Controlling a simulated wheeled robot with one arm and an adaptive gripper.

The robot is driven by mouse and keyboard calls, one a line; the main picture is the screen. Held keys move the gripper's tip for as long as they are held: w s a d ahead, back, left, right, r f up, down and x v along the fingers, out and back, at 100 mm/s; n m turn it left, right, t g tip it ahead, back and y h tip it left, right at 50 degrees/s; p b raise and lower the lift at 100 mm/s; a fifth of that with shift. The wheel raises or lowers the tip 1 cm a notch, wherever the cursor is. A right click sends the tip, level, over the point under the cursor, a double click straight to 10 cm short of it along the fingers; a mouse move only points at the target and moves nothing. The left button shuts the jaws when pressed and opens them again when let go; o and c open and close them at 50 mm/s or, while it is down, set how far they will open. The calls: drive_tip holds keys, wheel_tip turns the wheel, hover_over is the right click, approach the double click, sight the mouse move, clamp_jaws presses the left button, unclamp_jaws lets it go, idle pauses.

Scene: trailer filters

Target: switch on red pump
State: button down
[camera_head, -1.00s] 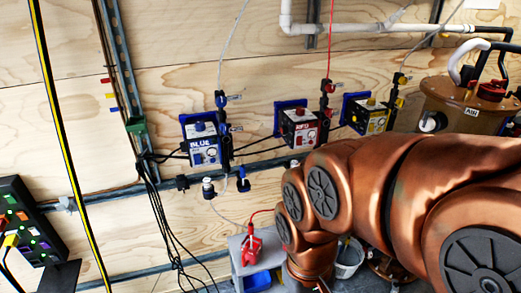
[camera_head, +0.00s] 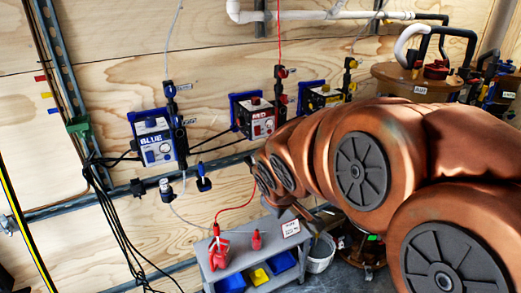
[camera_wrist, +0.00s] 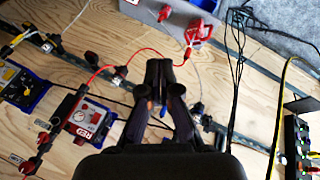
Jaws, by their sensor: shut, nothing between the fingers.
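The red pump (camera_head: 258,120) is a box with a red front labelled RED, mounted on the plywood wall between the blue and yellow pumps. It also shows in the wrist view (camera_wrist: 86,118), left of my gripper, with its dial facing out. My gripper (camera_wrist: 158,65) is shut and empty in the wrist view, pointing at the wall area beside the red tubing. It is apart from the red pump. In the head view my copper arm covers the right side, and the gripper itself cannot be made out there. The pump's switch state is too small to tell.
The blue pump (camera_head: 155,140) hangs left and the yellow pump (camera_head: 322,97) right. A grey cart (camera_head: 262,262) with red bottles stands below. Black cables (camera_head: 118,215) hang at left. A metal rail (camera_head: 125,190) crosses the wall. A white bucket (camera_head: 320,252) is on the floor.

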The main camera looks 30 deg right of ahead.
sight(258, 135)
drive_tip(key=w+d+r+n+t+y+b, duration=0.1)
drive_tip(key=w+d+r+n+t+b, duration=0.2)
drive_tip(key=w+d+n+t+b, duration=0.9)
drive_tip(key=w+d+n+b, duration=0.1)
drive_tip(key=w, duration=0.2)
drive_tip(key=shift+w+n+y, duration=0.25)
drive_tip(key=shift+n+y, duration=0.15)
drive_tip(key=shift+r, duration=0.1)
drive_tip(key=shift+w+d+f+b, duration=0.2)
drive_tip(key=shift+w+f, duration=0.1)
drive_tip(key=shift+w, duration=2)
drive_tip(key=shift+w+d+f+b, duration=0.15)
drive_tip(key=shift+w+d+f, duration=0.1)
drive_tip(key=shift+w, duration=2.05)
drive_tip(key=shift+w+d+f+b, duration=0.2)
drive_tip(key=shift+w+f, duration=0.1)
drive_tip(key=shift+w, duration=2)
drive_tip(key=shift+f, duration=0.15)
